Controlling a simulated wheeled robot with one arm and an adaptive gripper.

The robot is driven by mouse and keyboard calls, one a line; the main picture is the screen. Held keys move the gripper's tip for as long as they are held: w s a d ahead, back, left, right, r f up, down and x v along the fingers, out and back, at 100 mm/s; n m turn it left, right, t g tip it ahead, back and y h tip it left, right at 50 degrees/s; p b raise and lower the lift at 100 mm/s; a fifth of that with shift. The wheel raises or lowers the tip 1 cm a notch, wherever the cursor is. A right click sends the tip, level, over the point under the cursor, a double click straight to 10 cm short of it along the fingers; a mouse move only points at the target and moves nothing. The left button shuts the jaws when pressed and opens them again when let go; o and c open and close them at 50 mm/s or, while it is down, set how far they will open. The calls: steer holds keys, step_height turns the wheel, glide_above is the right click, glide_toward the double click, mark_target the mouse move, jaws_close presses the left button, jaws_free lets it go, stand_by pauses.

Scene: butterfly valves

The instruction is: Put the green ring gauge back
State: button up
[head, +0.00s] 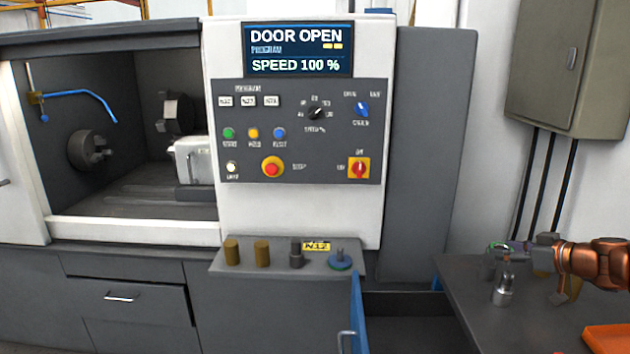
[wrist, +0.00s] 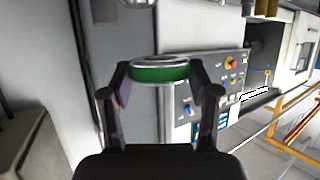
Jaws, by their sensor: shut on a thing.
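My gripper (wrist: 160,80) is shut on the green ring gauge (wrist: 160,70), which sits between its fingertips in the wrist view. In the head view the green ring gauge (head: 500,246) shows as a small green rim at the right, held above the dark table, with my gripper (head: 502,256) around it. A blue ring (head: 340,264) lies around a grey peg at the right end of the machine's ledge (head: 270,266). I cannot tell which spot belongs to the green ring gauge.
Two brass cylinders (head: 247,252), a dark cylinder (head: 296,254) and a yellow label (head: 316,246) are on the ledge. A metal piece (head: 503,292) stands on the dark table (head: 490,325), near an orange tray (head: 610,338). An open blue-edged door or drawer (head: 356,315) juts out below the ledge.

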steer(key=w+a+m+h+p, duration=0.1)
steer(key=a+p, duration=0.1)
steer(key=a, duration=1.2)
steer(key=w+a+m+h+p, duration=0.1)
steer(key=w+a+p, duration=0.1)
steer(key=a, duration=1.2)
step_height(320, 180, down, 13)
steer(key=w+m+t+h, duration=0.1)
steer(key=w+m+h, duration=0.1)
steer(key=m+h, duration=0.1)
steer(key=shift+w+d+r+t+h, duration=0.2)
steer(key=shift+t+h, duration=0.1)
steer(key=shift+h, duration=0.1)
stand_by(0.6)
